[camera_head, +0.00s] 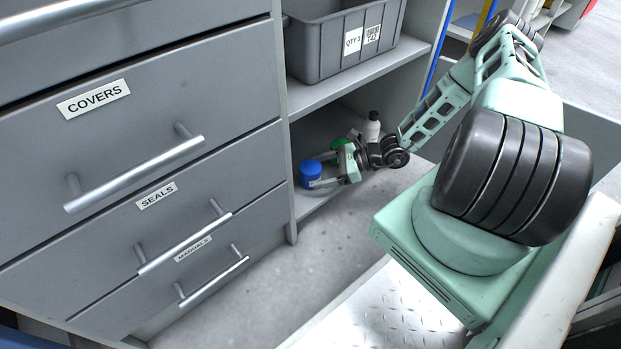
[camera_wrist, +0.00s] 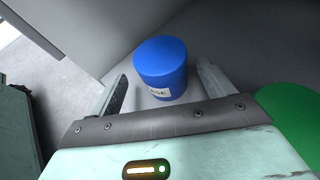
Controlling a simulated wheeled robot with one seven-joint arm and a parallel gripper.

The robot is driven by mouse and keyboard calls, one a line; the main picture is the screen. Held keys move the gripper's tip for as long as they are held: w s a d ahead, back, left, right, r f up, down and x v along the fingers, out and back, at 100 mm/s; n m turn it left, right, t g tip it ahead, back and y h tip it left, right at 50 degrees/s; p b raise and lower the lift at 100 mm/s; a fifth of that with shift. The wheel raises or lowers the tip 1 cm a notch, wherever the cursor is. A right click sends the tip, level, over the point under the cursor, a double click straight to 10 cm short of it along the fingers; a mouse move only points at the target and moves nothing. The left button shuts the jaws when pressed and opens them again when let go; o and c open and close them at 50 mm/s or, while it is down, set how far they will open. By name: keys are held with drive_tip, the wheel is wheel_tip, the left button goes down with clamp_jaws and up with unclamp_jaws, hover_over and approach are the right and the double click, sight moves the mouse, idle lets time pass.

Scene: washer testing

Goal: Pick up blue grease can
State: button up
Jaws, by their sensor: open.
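The blue grease can (camera_head: 311,174) stands upright on the lower shelf of the open cabinet, near the drawer unit's side. In the wrist view the blue can (camera_wrist: 161,66) has a white label partly reading "SE" and sits between and slightly beyond the two fingers. My gripper (camera_head: 318,176) reaches into the shelf from the right; in the wrist view my gripper (camera_wrist: 160,88) is open, with one finger on each side of the can. A gap shows on both sides of the can. The lower part of the label is hidden by the gripper body.
A green can (camera_head: 338,146) stands close behind my gripper; it also shows at right in the wrist view (camera_wrist: 291,118). A white bottle with a black cap (camera_head: 373,128) stands behind my wrist. The upper shelf (camera_head: 330,87) with a grey bin (camera_head: 325,50) hangs above. Grey drawers (camera_head: 150,150) are at left.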

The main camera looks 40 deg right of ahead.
sight(311, 173)
drive_tip(key=b+x, duration=0.2)
drive_tip(key=x, duration=0.1)
drive_tip(key=shift+w+d+f, duration=0.1)
drive_tip(key=shift+w+f, duration=0.1)
drive_tip(key=shift+f, duration=0.15)
drive_tip(key=shift+w+a, duration=0.15)
drive_tip(key=shift+a, duration=0.05)
drive_tip(key=shift+r, duration=0.1)
drive_tip(key=shift+c, duration=0.3)
drive_tip(key=c, duration=1.1)
drive_tip(key=shift+r, duration=0.1)
